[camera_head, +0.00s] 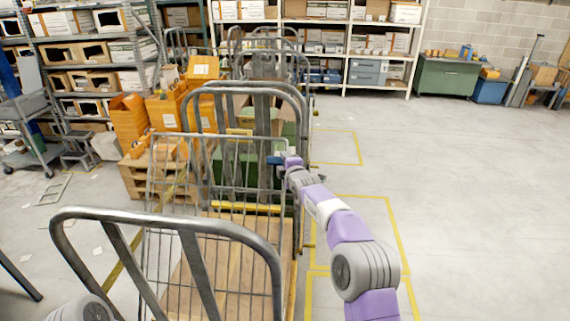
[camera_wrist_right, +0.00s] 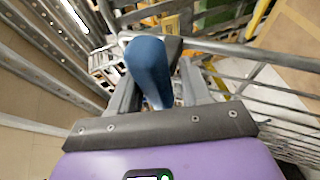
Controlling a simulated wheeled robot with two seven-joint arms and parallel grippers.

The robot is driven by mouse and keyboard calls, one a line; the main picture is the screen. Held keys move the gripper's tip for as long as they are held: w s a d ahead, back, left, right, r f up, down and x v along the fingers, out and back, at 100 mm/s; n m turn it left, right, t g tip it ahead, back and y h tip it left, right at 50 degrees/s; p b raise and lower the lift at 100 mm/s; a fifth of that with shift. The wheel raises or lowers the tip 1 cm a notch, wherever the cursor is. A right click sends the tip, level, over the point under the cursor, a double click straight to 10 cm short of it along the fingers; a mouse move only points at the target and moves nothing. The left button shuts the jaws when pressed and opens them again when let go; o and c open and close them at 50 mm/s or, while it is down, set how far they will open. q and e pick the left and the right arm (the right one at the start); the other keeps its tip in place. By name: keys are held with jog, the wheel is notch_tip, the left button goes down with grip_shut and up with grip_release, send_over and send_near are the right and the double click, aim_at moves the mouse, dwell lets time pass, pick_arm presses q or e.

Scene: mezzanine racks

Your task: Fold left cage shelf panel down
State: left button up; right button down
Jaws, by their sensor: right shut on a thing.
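The wire shelf panel (camera_head: 166,230) stands raised, leaning, inside the nearest roll cage, whose tubular frame (camera_head: 150,215) fills the lower left of the head view. My right gripper (camera_head: 277,161) reaches in from the right to the far upper part of the cage. It is shut on a blue grip (camera_wrist_right: 148,68), seen between its fingers in the right wrist view. Grey bars run close behind the grip; whether it is fixed to the panel is hard to tell. My left gripper is out of view.
More roll cages (camera_head: 268,50) stand in a row behind. Orange bins (camera_head: 128,118) on wooden pallets (camera_head: 140,178) are on the left. A wooden deck (camera_head: 218,280) forms the cage's base. The floor at right, with yellow marking lines (camera_head: 395,235), is clear.

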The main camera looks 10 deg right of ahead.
jog(key=shift+r, duration=0.75)
jog(key=c, duration=0.8)
grip_release()
jog(key=shift+a, duration=0.1)
jog(key=shift+w+f, duration=0.1)
jog(key=shift+s, duration=0.45)
jog(key=shift+f+b+v, duration=0.15)
jog(key=shift+b+v, duration=0.55)
jog(key=shift+v, duration=0.95)
jog(key=shift+f+b+v, duration=0.1)
jog(key=shift+b+v, duration=0.6)
jog(key=shift+v, duration=0.95)
